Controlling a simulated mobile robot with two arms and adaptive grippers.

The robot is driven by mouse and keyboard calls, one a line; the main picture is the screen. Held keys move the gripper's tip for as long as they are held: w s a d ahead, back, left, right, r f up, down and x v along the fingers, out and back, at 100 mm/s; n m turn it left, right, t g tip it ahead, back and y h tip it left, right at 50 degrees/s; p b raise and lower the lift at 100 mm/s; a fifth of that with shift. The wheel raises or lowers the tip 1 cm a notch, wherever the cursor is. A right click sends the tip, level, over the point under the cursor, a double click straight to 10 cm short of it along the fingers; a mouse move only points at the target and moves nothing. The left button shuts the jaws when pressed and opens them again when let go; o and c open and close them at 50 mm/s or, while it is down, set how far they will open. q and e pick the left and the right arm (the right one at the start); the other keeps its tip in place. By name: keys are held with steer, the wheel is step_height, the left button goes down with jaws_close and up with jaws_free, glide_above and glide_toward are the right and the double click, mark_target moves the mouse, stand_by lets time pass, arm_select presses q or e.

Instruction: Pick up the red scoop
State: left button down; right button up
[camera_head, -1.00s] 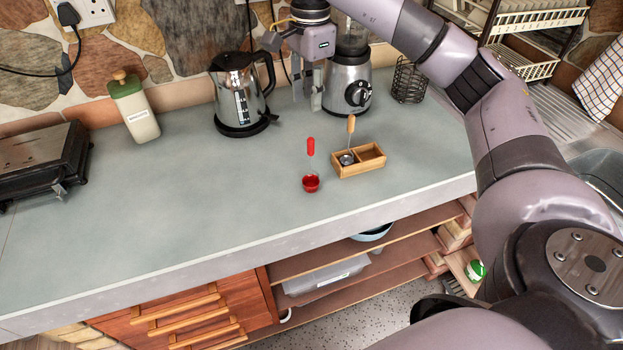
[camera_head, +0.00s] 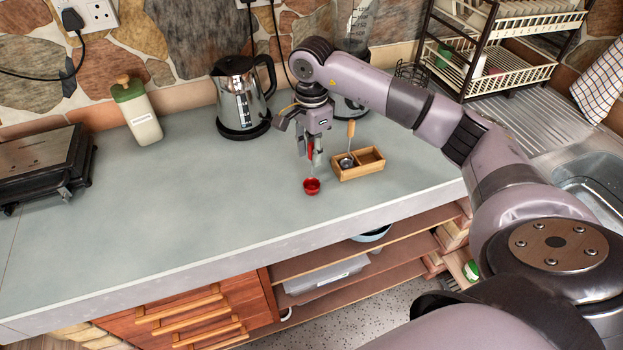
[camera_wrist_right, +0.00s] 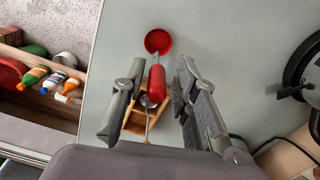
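The red scoop (camera_head: 311,187) stands upright on the grey counter, its bowl down and its red handle up. My right gripper (camera_head: 309,152) is above the bowl, with its fingers on either side of the handle. In the right wrist view, the red scoop (camera_wrist_right: 157,80) has its handle between the open fingers of my right gripper (camera_wrist_right: 155,88), with gaps on both sides. The red bowl shows beyond the fingertips. My left gripper is not in view.
A two-compartment wooden box (camera_head: 360,172) holding a metal scoop with a wooden handle stands close to the right. A kettle (camera_head: 241,95) and a blender (camera_head: 351,108), partly hidden by my arm, stand behind.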

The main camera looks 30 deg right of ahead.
mark_target(312, 186)
steer(key=shift+s+a+f+p, duration=0.15)
steer(key=shift+f+p, duration=0.4)
steer(key=shift+f, duration=1.25)
steer(key=shift+c, duration=0.6)
jaws_close()
